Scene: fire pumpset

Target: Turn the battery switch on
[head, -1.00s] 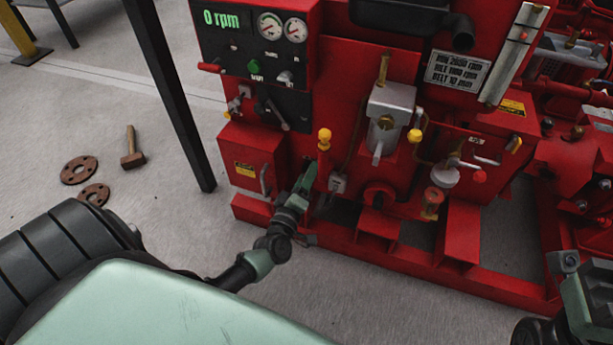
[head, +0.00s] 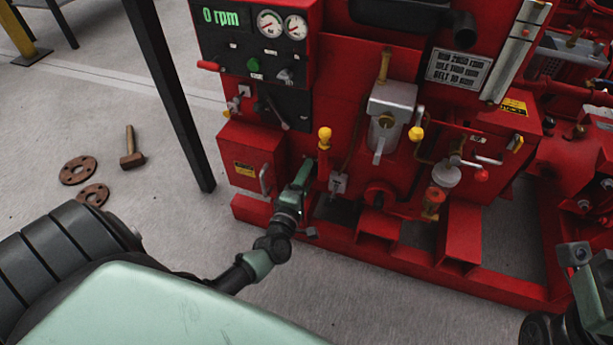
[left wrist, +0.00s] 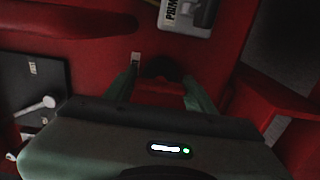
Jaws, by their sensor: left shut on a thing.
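My left gripper (head: 304,172) is at the front of the red pumpset, between the red box with a yellow label and a small grey fitting. In the left wrist view its two green fingers (left wrist: 160,84) are shut on a small dark knob-like part (left wrist: 158,66) on a red surface. This part lies where the battery switch may be, but its label is not readable. The fingers and shade hide most of it, so its turned position cannot be told. The gripper hides it in the head view. My right arm shows at the lower right edge; its fingertips are out of view.
The red labelled box (head: 248,160) is left of the left gripper; the grey fitting (head: 338,183) and a yellow-topped post (head: 324,139) are right. A dark panel with a lever (head: 291,103) is above. A hammer (head: 131,148) and rusty flanges (head: 77,170) lie on the floor.

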